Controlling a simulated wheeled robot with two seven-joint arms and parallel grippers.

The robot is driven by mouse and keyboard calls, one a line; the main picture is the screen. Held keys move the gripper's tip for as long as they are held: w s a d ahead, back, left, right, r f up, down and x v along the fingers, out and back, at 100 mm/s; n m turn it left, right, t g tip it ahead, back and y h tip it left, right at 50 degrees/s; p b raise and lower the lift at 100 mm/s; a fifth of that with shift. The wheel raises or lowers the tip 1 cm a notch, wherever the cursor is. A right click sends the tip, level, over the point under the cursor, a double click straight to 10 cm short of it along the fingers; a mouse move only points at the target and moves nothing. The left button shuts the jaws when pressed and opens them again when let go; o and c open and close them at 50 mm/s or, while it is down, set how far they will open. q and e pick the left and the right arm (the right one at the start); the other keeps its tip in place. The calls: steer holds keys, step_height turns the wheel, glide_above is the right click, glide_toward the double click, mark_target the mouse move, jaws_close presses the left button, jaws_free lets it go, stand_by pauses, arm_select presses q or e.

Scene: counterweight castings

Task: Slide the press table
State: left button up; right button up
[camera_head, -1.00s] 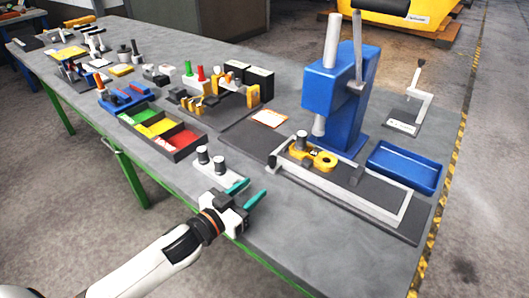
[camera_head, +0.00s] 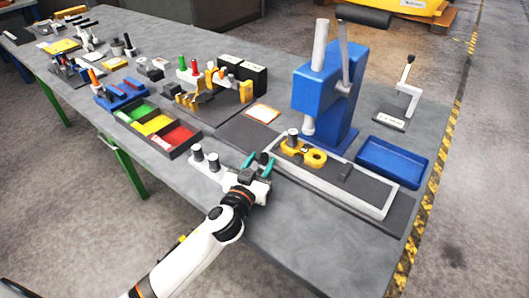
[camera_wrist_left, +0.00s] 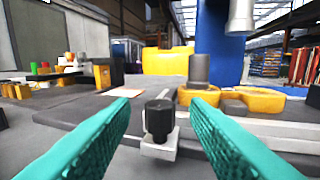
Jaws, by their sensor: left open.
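The blue press (camera_head: 325,95) stands on the right part of the bench. Its press table (camera_head: 345,196), a long pale grey frame with a dark bed, lies in front of it. A yellow casting (camera_head: 314,158) with a grey post (camera_head: 292,137) sits on the table's left part. My left gripper (camera_head: 258,162) is open at the table's left end, its teal fingers pointing at it. In the left wrist view a black knob (camera_wrist_left: 159,120) on a pale block (camera_wrist_left: 160,147) shows between the spread fingers, apart from both. My right gripper is not in view.
A pale block with two dark-topped posts (camera_head: 205,160) stands close left of my gripper. A red, yellow and green sectioned tray (camera_head: 158,126) lies behind it. A blue bin (camera_head: 392,165) is right of the press. The bench front near the table is clear.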

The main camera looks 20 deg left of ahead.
mark_target(263, 159)
arm_select(q)
steer(key=shift+w+d, duration=0.15)
steer(key=shift+w, duration=1.4)
steer(key=shift+c, duration=0.2)
jaws_close()
